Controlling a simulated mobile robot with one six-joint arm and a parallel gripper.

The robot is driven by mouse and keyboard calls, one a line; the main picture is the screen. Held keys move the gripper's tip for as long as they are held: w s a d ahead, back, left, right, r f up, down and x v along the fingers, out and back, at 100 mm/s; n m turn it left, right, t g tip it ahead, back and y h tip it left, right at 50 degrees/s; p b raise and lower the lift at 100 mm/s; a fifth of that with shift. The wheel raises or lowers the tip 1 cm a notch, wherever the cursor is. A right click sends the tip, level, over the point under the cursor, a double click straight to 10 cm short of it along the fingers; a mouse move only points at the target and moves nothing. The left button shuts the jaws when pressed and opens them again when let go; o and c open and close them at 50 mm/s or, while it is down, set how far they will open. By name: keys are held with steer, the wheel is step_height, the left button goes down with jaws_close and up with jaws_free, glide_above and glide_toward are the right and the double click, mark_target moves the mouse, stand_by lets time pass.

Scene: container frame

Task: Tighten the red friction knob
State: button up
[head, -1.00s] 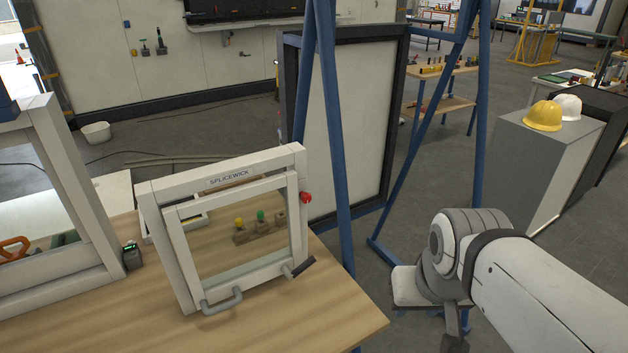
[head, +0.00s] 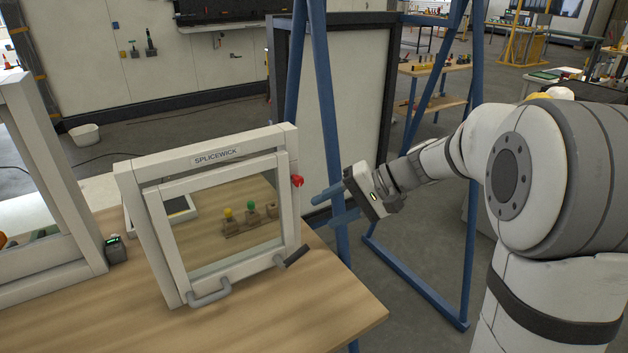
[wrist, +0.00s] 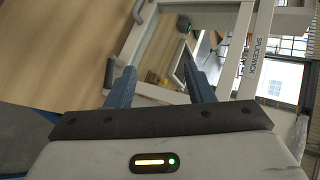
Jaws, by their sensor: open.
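I cannot make the knob out in the wrist view. The frame stands on the wooden bench and holds an inner glazed sash with a grey handle (head: 209,296) at the bottom. My gripper (head: 322,209) is to the right of the knob and slightly lower in the head view, with its blue fingers pointing left. It is open and empty, apart from the knob. The white frame also shows tilted in the wrist view (wrist: 258,60), beyond my fingers (wrist: 158,78).
A blue stand (head: 325,110) with a dark-edged panel is close behind my gripper. The bench front (head: 290,320) is clear.

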mark_target(297, 180)
steer(key=w+d+f+t+y+b, duration=0.25)
steer(key=w+y, duration=0.35)
steer(key=w, duration=0.8)
steer(key=w+a+f+p, duration=0.1)
steer(key=a, duration=0.7)
steer(key=shift+w+a+m, duration=0.2)
steer(key=shift+w+m, duration=0.1)
steer(key=shift+m, duration=0.1)
steer(key=shift+f+t, duration=0.1)
steer(key=shift+t, duration=0.15)
steer(key=shift+c, duration=0.3)
